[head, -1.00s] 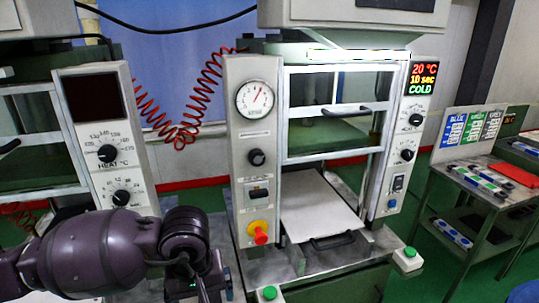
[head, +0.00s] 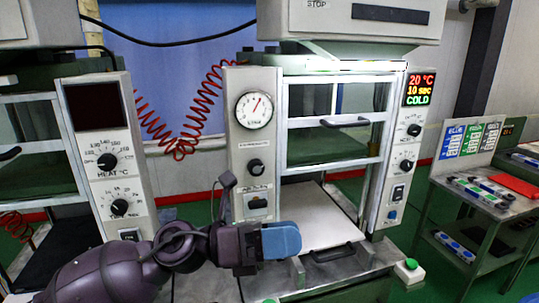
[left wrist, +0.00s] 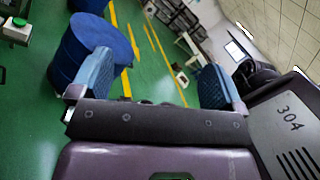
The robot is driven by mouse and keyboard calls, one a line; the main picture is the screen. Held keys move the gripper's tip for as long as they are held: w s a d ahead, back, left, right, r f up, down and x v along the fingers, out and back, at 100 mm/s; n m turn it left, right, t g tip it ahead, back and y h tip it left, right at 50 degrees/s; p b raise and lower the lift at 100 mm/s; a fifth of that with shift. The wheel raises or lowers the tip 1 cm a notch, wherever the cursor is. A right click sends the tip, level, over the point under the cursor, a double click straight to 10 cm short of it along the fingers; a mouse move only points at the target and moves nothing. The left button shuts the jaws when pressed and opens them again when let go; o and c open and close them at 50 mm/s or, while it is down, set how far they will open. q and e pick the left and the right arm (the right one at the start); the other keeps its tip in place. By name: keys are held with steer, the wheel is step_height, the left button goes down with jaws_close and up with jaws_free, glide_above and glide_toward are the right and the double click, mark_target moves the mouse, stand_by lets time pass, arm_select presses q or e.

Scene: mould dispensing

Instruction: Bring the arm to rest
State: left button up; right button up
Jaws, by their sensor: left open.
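My left arm (head: 115,270) comes in from the lower left of the head view. My left gripper (head: 281,240), with blue finger pads, points right in front of the press's lower front. In the left wrist view, its two blue fingers (left wrist: 155,78) stand wide apart with nothing between them. In the head view the fingers overlap, and the gripper covers part of the press's lower left panel. My right gripper is not in view.
A side table (head: 480,197) stands right. A blue drum (left wrist: 70,60) stands on the green floor in the wrist view.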

arm_select(q)
steer(key=w+a+f+n+t+y+b, duration=0.1)
steer(key=w+a+f+n+t+y, duration=0.4)
steer(key=n+t, duration=0.7)
steer(key=w+a+f+n+t+y+b, duration=0.25)
steer(key=w+a+f+n+t, duration=0.4)
steer(key=n, duration=1.05)
steer(key=s+a+f+n+g+y+b, duration=0.1)
steer(key=s+a+f+n+y, duration=0.2)
steer(key=f, duration=0.5)
steer(key=s+a+f+n+g+y, duration=0.1)
steer(key=s+a+f+n+y, duration=0.2)
steer(key=a+f+n, duration=0.3)
steer(key=s+a+f+n+g+y+b, duration=0.1)
steer(key=s+a+f+n+y, duration=0.3)
steer(key=f, duration=0.8)
steer(key=shift+a+n+g+b, duration=0.35)
steer(key=shift+a+n+g, duration=0.2)
steer(key=shift+n, duration=0.15)
steer(key=s+a+f+n+g+y+b, duration=0.2)
steer(key=s+a+f+g, duration=0.1)
steer(key=s+f, duration=0.9)
steer(key=s+a, duration=0.1)
steer(key=s, duration=0.2)
steer(key=shift+a+f+n, duration=0.2)
steer(key=shift+f+n, duration=0.2)
steer(key=shift+c, duration=0.2)
